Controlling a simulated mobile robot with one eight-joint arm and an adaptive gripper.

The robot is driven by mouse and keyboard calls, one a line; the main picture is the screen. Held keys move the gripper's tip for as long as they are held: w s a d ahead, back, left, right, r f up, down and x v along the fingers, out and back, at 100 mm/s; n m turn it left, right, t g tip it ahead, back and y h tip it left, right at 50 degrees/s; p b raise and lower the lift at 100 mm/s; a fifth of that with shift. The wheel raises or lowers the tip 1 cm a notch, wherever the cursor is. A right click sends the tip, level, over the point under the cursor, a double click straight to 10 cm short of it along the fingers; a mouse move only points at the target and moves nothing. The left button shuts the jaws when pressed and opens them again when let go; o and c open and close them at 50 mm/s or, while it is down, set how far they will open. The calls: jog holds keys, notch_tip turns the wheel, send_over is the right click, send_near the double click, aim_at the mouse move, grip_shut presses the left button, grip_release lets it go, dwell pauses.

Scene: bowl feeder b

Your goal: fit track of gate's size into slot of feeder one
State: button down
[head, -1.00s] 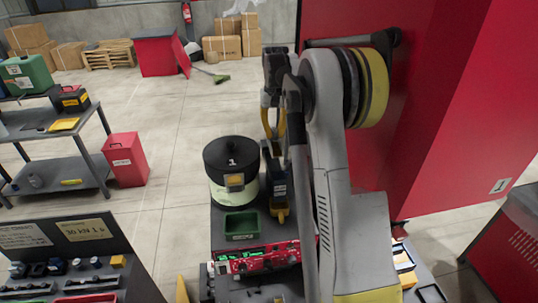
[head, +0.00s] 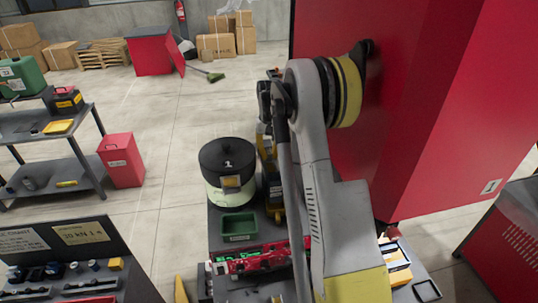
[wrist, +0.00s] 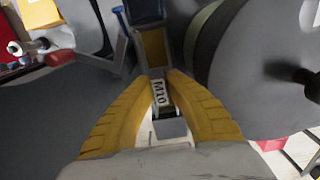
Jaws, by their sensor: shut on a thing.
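Feeder one (head: 228,165) is a round bowl with a black lid marked 1 and a pale green lower body. A yellow-fronted block (head: 231,182) is on its near side. In the wrist view the feeder's lid and knob (wrist: 265,70) fill the right. My gripper (wrist: 165,105) has yellow fingers shut on a small metal track (wrist: 158,92) with a white label that seems to read M10. The gripper (head: 266,145) is beside the feeder's right side in the head view, partly hidden by my arm. The slot and the track's far end cannot be made out clearly.
A dark unit with a yellow base (head: 274,192) stands right of the feeder. A green bin (head: 239,226) and a red fixture (head: 255,260) are nearer on the bench. A large red cabinet (head: 400,100) stands close on the right.

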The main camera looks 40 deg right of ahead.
jog(key=shift+s, duration=0.1)
jog(key=c, duration=1.5)
grip_release()
jog(key=shift+f, duration=0.1)
jog(key=shift+c, duration=0.2)
